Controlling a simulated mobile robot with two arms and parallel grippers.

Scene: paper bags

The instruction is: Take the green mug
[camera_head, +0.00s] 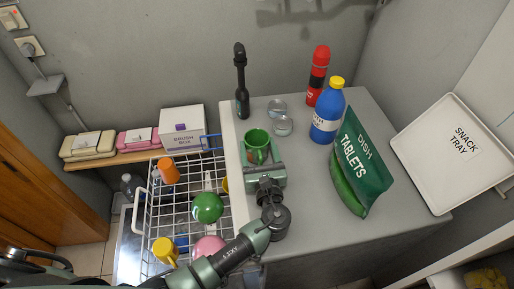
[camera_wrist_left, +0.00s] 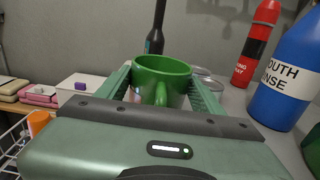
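The green mug (camera_head: 257,140) stands upright on the grey counter top near its left edge. It also shows in the left wrist view (camera_wrist_left: 160,76), just beyond the gripper body. My left gripper (camera_head: 260,160) is at the mug, with one green finger on each side of it. The fingers look open, with the mug between their far ends; I cannot tell whether either touches it. The mug's lower part is partly hidden by the gripper. My right gripper does not show.
Behind the mug stand a tall black bottle (camera_head: 241,85) and two glass items (camera_head: 283,126). To the right are a red bottle (camera_head: 318,72), a blue bottle (camera_head: 328,115) and a green bag (camera_head: 362,165). A white wire rack (camera_head: 150,215) holding cups is at left.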

